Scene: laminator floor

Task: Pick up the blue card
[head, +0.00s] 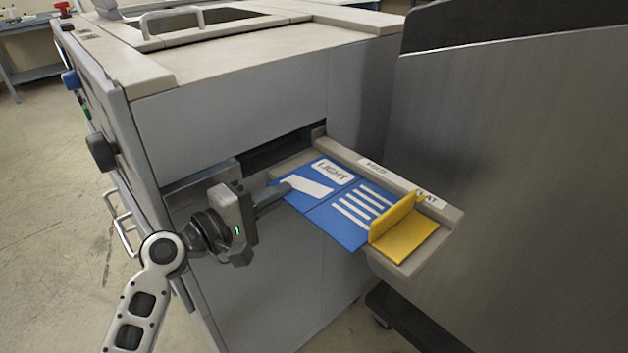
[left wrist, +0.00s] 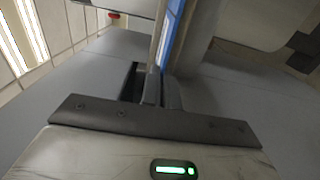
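The blue card (head: 322,207) lies flat on a tray (head: 434,230) sticking out of the grey machine. It has a white "LIGHT" label and white stripes. My left gripper (head: 279,190) is at the card's left edge, one finger over its top face. In the left wrist view the fingers (left wrist: 161,92) are close together, and the card (left wrist: 175,30) shows nearly edge-on as a blue strip running from between them. They appear shut on its edge; the contact itself is partly hidden. My right gripper is not in view.
A yellow angled piece (head: 404,233) stands at the tray's outer end, against the card. The machine's slot (head: 285,148) is behind the tray. A large grey panel (head: 520,180) closes off the right side. Open floor (head: 50,210) lies at left.

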